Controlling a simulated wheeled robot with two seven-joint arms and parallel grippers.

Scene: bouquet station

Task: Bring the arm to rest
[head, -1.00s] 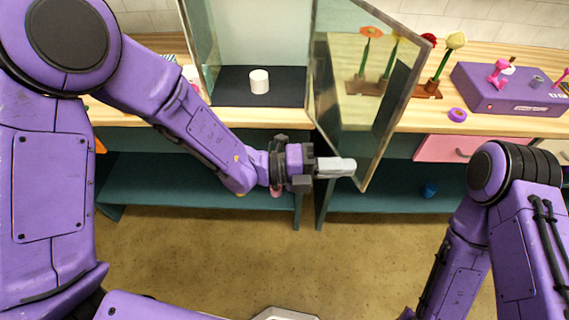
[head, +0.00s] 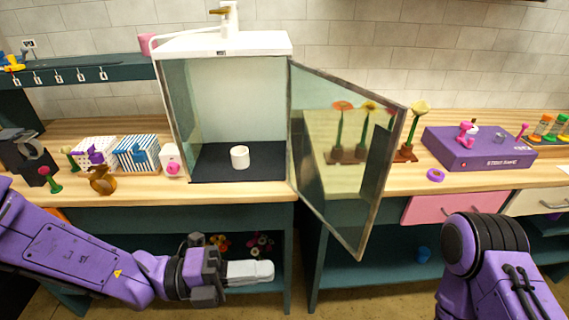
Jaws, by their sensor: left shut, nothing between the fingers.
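My left gripper (head: 262,271) is shut and empty, with its pale fingers pointing right. It is in front of the bench, below the worktop edge and left of the open glass door. Of my right arm only a purple and black part shows at the bottom right; its gripper is out of view.
A glass cabinet (head: 226,45) with a white cup (head: 240,157) inside stands on the wooden worktop. Its glass door (head: 375,185) swings out past the bench edge. A purple box (head: 480,150), a tape roll (head: 436,175) and a pink drawer (head: 455,207) are at the right.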

